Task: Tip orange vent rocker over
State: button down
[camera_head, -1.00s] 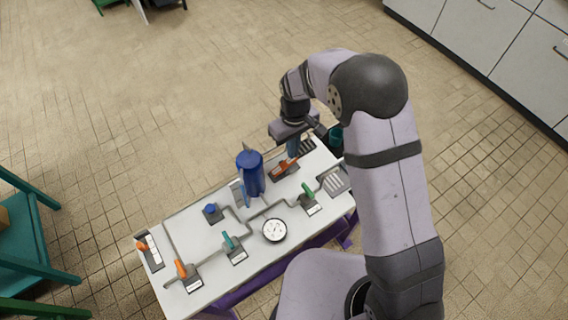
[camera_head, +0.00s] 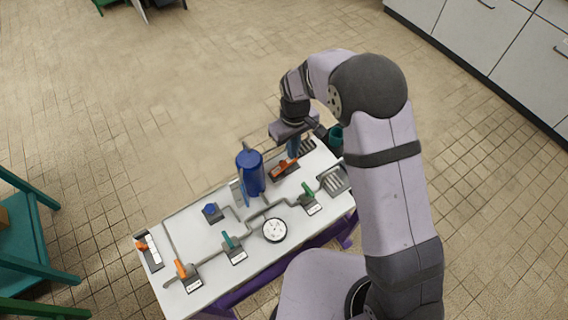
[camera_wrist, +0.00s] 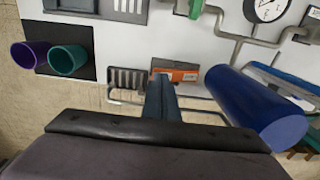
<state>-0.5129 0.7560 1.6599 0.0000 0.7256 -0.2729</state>
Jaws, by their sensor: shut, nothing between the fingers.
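The orange rocker (camera_head: 283,168) sits on a dark base plate with a white label, near the far right end of the white panel. In the wrist view the orange rocker (camera_wrist: 180,74) lies just right of the fingertips. My gripper (camera_head: 293,154) is shut and empty, pointing down at the rocker's right end. In the wrist view the closed fingers of my gripper (camera_wrist: 160,80) overlap the left edge of the rocker's base. I cannot tell whether they touch the rocker, and the fingers partly hide its base.
A tall blue cylinder (camera_head: 250,173) stands close to the rocker. Green (camera_head: 307,190), teal (camera_head: 229,241) and orange (camera_head: 181,269) handles, a round gauge (camera_head: 274,230) and grey pipes share the panel. Purple (camera_wrist: 32,53) and teal (camera_wrist: 68,59) cups stand near the panel's end.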

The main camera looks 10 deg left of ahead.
jog(key=shift+f+b, duration=0.65)
jog(key=shift+f, duration=0.55)
jog(key=shift+s+f, duration=0.1)
notch_tip(320, 180, up, 9)
jog(key=p, duration=0.6)
jog(key=shift+f+p, duration=0.15)
jog(key=shift+p, duration=0.15)
dwell(0.5)
jog(key=s+d+r+m, duration=0.2)
jog(key=s+d+r, duration=0.15)
jog(key=d, duration=0.35)
jog(key=s+d+r+m, duration=0.3)
jog(key=d+r, duration=0.1)
jog(key=d, duration=0.3)
jog(key=s+d+r+m, duration=0.2)
jog(key=s+d+m, duration=0.2)
jog(key=s+d, duration=0.4)
jog(key=s, duration=0.3)
jog(key=shift+d, duration=0.25)
